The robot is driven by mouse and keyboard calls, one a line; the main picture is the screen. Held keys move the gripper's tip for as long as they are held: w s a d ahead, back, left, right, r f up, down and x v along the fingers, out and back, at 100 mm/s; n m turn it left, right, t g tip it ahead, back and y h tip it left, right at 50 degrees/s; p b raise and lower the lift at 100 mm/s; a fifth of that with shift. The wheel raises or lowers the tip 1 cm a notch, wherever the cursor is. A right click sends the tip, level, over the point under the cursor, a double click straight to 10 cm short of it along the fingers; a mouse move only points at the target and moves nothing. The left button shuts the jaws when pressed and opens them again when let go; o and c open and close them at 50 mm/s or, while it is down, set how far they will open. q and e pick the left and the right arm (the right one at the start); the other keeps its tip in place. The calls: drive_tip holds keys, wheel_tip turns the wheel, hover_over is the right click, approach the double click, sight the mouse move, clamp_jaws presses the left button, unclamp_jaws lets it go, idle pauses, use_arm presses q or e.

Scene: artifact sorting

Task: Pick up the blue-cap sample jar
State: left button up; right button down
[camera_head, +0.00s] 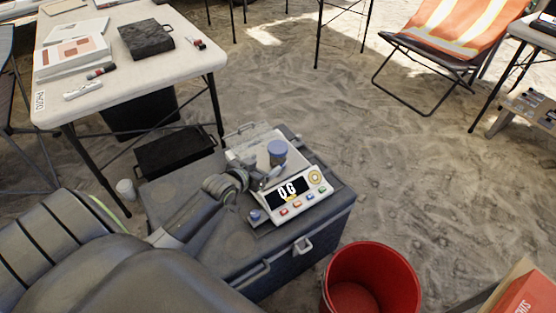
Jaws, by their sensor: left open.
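The blue-cap sample jar (277,150) stands upright on the weighing plate of a digital scale (316,197). The scale sits on a grey lidded case and its display reads about zero. My left gripper (265,177) is open, low over the scale just in front of the jar. Its fingers are small and grey against the plate, so I cannot tell whether they touch the jar. A smaller blue-topped item (255,214) lies at the scale's front left corner. My right gripper is not in view.
The grey case (325,232) has latches and handles. A red bucket (372,262) stands on the sand at its front right. A white table (105,50) with papers, a dark box (146,39) and markers stands at the back left. Open sand lies to the right.

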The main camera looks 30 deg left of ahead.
sight(273, 159)
use_arm(q)
drive_tip(key=b+x, duration=0.1)
drive_tip(key=x, duration=0.3)
drive_tip(key=shift+f+b+x, duration=0.15)
drive_tip(key=shift+b+x, duration=0.3)
drive_tip(key=shift+x, duration=0.7)
drive_tip(key=shift+f+b+x, duration=0.15)
drive_tip(key=shift+b+x, duration=0.25)
drive_tip(key=shift+x, duration=0.75)
drive_tip(key=shift+w+f, duration=0.1)
drive_tip(key=shift+w, duration=0.1)
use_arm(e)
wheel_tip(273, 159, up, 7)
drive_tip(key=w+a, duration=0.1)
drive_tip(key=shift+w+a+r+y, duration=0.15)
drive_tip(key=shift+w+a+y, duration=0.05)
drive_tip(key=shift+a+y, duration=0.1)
